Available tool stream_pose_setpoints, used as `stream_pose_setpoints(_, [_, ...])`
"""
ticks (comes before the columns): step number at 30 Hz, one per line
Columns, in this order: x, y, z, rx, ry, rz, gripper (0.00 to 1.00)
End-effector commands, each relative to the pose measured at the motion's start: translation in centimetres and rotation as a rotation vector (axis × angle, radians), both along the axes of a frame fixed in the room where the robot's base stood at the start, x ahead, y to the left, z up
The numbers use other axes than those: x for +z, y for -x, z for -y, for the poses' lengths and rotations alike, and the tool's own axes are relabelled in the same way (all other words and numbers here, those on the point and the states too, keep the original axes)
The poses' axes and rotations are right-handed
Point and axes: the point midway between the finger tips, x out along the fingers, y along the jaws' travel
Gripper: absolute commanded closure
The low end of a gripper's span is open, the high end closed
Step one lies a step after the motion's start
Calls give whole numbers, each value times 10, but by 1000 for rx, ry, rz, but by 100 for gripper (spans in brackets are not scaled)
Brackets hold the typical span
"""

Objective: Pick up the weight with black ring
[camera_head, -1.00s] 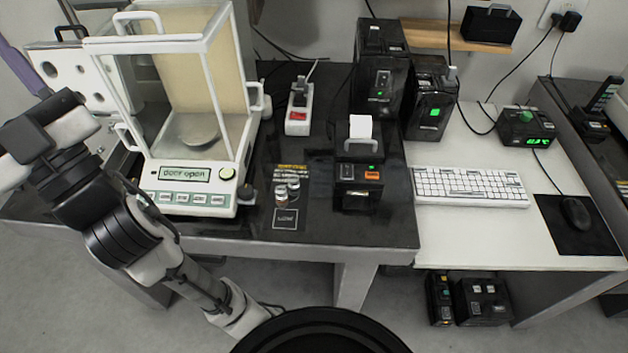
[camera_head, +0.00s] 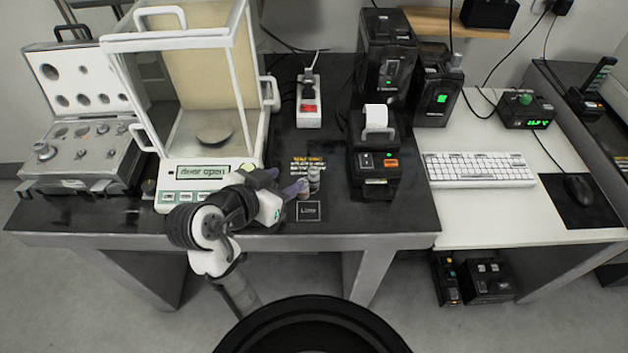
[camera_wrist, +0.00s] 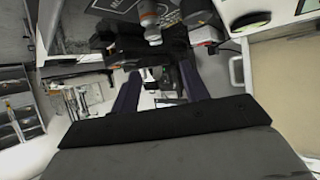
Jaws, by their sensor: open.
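Two small metal weights stand close together on the dark table in the head view, a nearer one (camera_head: 304,188) and a farther one (camera_head: 314,179). Which one bears the black ring is too small to tell. My gripper (camera_head: 284,182) is open and empty, just left of the weights and in front of the balance. One purple finger reaches close to the nearer weight; whether it touches cannot be told. The wrist view shows both purple fingers apart (camera_wrist: 160,86), with small metal weights (camera_wrist: 151,25) beyond them near the top.
The balance (camera_head: 210,100) with a glass-sided housing stands left of the weights, its display reading "door open". An open weight case (camera_head: 80,150) is at the far left. A black printer (camera_head: 375,150) stands to the right. A square label (camera_head: 308,211) lies in front of the weights.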

Motion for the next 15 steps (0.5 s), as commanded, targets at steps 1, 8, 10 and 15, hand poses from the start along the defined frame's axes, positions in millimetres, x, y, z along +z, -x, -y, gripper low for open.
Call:
stream_pose_setpoints(1, [-9, -3, 2, 0, -3, 4, 55])
stream_pose_setpoints(8, [-14, -18, 14, 0, 2, -1, 55])
stream_pose_setpoints(10, [-20, -29, 22, -1, 3, -3, 55])
stream_pose_setpoints(15, [-32, -48, 33, 3, 3, -2, 55])
